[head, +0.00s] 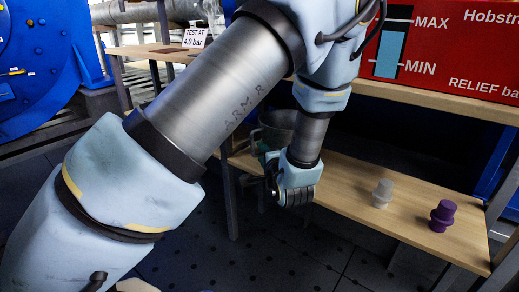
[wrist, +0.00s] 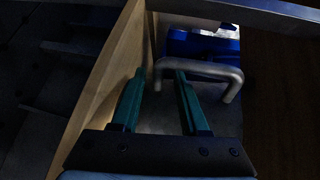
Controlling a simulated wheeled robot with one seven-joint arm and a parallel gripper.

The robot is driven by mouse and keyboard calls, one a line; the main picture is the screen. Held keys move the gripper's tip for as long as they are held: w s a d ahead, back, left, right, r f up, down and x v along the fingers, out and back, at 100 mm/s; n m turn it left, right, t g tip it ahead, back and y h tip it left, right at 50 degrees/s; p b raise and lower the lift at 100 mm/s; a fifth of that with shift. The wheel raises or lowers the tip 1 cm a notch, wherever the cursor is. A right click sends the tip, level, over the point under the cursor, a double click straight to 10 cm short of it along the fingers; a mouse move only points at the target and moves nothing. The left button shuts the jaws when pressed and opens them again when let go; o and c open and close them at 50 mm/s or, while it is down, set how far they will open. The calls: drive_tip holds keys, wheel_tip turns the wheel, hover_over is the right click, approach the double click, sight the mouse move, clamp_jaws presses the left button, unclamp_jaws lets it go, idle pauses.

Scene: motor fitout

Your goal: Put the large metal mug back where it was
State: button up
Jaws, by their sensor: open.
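A large grey metal mug (head: 276,125) stands at the left end of the lower wooden shelf in the head view, partly hidden behind my wrist. My gripper (head: 270,170) is low in front of it, at the shelf's left edge. In the wrist view my gripper (wrist: 159,76) has its two teal fingers apart, with nothing clearly held between them. A bent metal bar (wrist: 205,68), which looks like a handle, lies just beyond and right of the fingertips. The picture is dark, and I cannot tell whether the fingers touch it.
The lower shelf (head: 340,185) also bears a translucent stacked piece (head: 383,194) and a purple one (head: 442,215) to the right. The upper shelf with a red box (head: 450,45) hangs above. A shelf leg (head: 231,200) stands left of my gripper. A blue object (wrist: 200,43) lies beyond the bar.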

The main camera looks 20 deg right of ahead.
drive_tip(key=p+v, duration=0.1)
drive_tip(key=v, duration=0.7)
drive_tip(key=shift+s+p, duration=0.25)
drive_tip(key=shift+p, duration=0.05)
drive_tip(key=w+a+n+g+y, duration=0.2)
drive_tip(key=a+y, duration=0.1)
drive_tip(key=a, duration=0.4)
drive_tip(key=w+a+r+n+g+y, duration=0.1)
drive_tip(key=a+n+g+y, duration=0.15)
drive_tip(key=a, duration=0.35)
drive_tip(key=w+a+n+g+y, duration=0.1)
drive_tip(key=w+a+n+y, duration=0.1)
drive_tip(key=a+y, duration=0.35)
drive_tip(key=s+a+n+g+h, duration=0.2)
drive_tip(key=s+a+n+g, duration=0.25)
drive_tip(key=a, duration=0.25)
drive_tip(key=s+a+n+g+h, duration=0.3)
drive_tip(key=a+g, duration=0.3)
drive_tip(key=a, duration=0.1)
drive_tip(key=w+r+n+t+h, duration=0.1)
drive_tip(key=n+h, duration=0.1)
drive_tip(key=w+a+r+n+t+h, duration=0.1)
drive_tip(key=r+n+h, duration=0.1)
drive_tip(key=shift+w+r, duration=0.25)
wheel_tip(320, 180, up, 43)
drive_tip(key=p, duration=4.3)
